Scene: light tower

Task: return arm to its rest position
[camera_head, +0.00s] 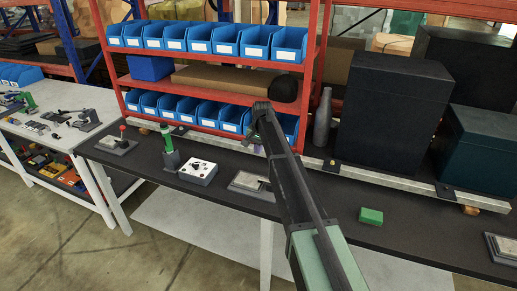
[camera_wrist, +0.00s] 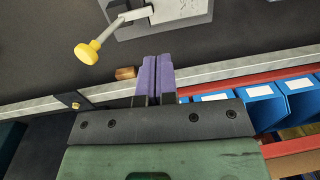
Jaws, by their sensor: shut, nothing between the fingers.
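My gripper (camera_wrist: 155,74) shows in the wrist view as two purple fingers pressed together, with nothing between them. It hangs over the rear of the dark workbench (camera_head: 215,160), near the metal rail (camera_wrist: 213,78). In the head view my arm reaches up and away over the bench, and its own links mostly hide the gripper. A lever with a yellow knob (camera_wrist: 87,52) on a light plate lies beyond the fingertips in the wrist view, apart from them.
A red shelf with blue bins (camera_head: 227,41) stands behind the bench. A grey bottle (camera_head: 322,118) and large dark cases (camera_head: 390,105) stand right of the arm. A white control box (camera_head: 198,171), green-handled device (camera_head: 169,147) and green block (camera_head: 371,216) sit on the bench.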

